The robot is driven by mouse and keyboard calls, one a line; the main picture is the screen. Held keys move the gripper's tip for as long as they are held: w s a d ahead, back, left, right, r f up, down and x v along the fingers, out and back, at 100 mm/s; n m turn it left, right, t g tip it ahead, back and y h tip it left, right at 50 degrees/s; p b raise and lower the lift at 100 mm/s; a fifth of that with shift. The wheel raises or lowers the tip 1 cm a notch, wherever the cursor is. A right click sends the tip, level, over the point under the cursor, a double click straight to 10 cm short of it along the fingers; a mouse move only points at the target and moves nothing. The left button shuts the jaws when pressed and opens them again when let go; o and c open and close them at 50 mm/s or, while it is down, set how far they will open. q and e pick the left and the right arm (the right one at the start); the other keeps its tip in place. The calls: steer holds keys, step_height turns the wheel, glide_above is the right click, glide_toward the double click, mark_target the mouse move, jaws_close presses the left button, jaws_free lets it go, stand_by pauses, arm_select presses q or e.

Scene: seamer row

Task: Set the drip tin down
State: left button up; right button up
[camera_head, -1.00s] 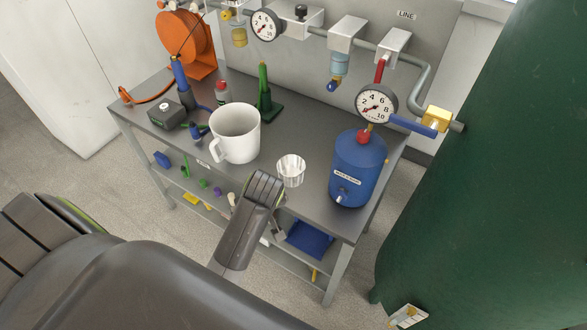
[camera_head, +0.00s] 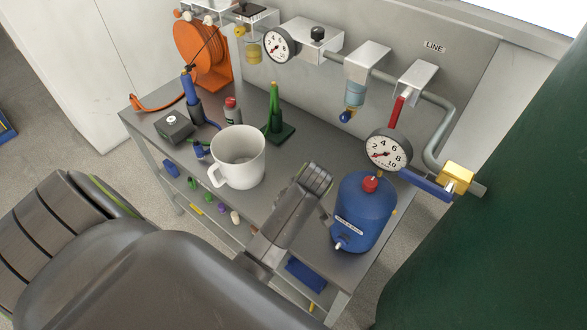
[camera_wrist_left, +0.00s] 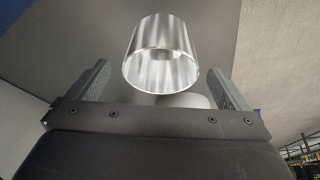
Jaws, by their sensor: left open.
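The drip tin (camera_wrist_left: 160,55) is a small shiny metal cup. In the left wrist view it lies between the two spread fingers of my left gripper (camera_wrist_left: 158,72), with a visible gap to each finger. In the head view my left gripper (camera_head: 318,178) is over the front right of the grey bench (camera_head: 262,205), just left of the blue tank, and it hides the tin. The head view does not show the tin's base, so I cannot tell from it how the tin rests. My right gripper is not in view.
A white mug (camera_head: 238,158) stands left of my gripper. The blue tank (camera_head: 361,212) with a gauge (camera_head: 388,150) above it is close on the right. A green stand (camera_head: 277,118) and grey box (camera_head: 174,126) are farther back. Pipework runs along the rear panel.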

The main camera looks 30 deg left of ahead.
arm_select(q)
steer(key=shift+a+f, duration=0.15)
steer(key=shift+f, duration=0.25)
steer(key=p+x, duration=0.1)
steer(key=x, duration=0.2)
steer(key=shift+f, duration=0.15)
steer(key=shift+w+a+f, duration=0.1)
steer(key=shift+a+f, duration=0.05)
steer(key=shift+f, duration=0.3)
steer(key=c, duration=1.1)
steer(key=shift+c, duration=0.2)
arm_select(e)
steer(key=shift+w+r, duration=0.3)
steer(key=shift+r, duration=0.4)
arm_select(q)
steer(key=shift+r, duration=0.1)
